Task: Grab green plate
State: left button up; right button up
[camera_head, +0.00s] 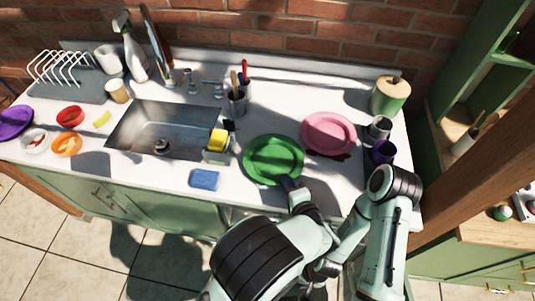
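The green plate (272,157) lies on the white countertop, right of the sink. My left gripper (289,184) is at the plate's near rim, at its lower right. Its dark fingertips are small here and partly lost against the rim, so I cannot tell whether they are open or shut, or whether they touch the plate. The plate appears to lie flat.
A pink plate (328,131) lies just right of the green one. A blue sponge (204,179) lies to the left, near the front edge. The sink (160,128) is left.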

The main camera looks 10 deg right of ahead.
pick_arm(q)
jog(key=shift+d, duration=0.1)
jog(key=shift+s, duration=0.1)
jog(key=shift+c, duration=0.4)
grip_shut()
